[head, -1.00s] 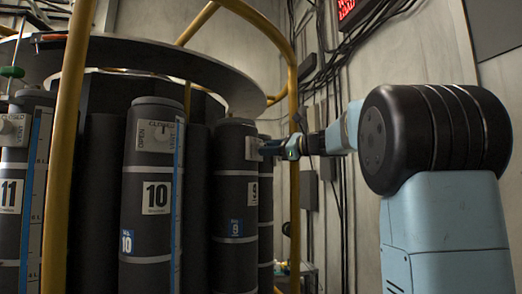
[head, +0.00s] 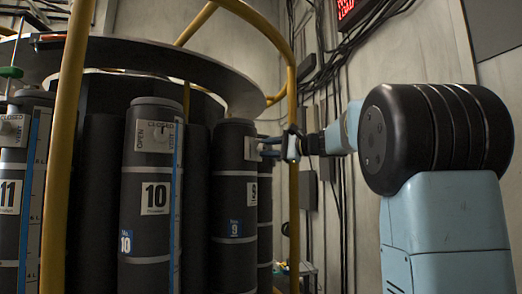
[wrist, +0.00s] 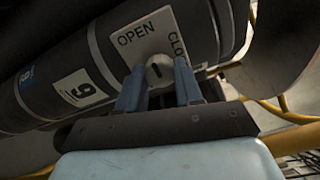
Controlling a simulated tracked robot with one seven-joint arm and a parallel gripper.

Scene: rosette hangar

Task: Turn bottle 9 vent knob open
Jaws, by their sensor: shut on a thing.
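Bottle 9 (head: 234,192) is a dark upright cylinder in the head view, with a blue 9 label. It lies slanted across the wrist view (wrist: 28,103). Its white vent plate (wrist: 138,37) reads OPEN at the left and, partly covered, CLOSED at the right. The round grey vent knob (wrist: 157,75) stands on this plate, with a short dark mark on its face. My gripper (head: 264,147) reaches bottle 9 from the right. In the wrist view its two blue fingers (wrist: 159,80) are shut on the knob, one on each side.
Bottle 10 (head: 147,215) and bottle 11 (head: 12,165) stand to the left with their own vent plates. Cables (head: 320,60) hang on the wall behind my arm.

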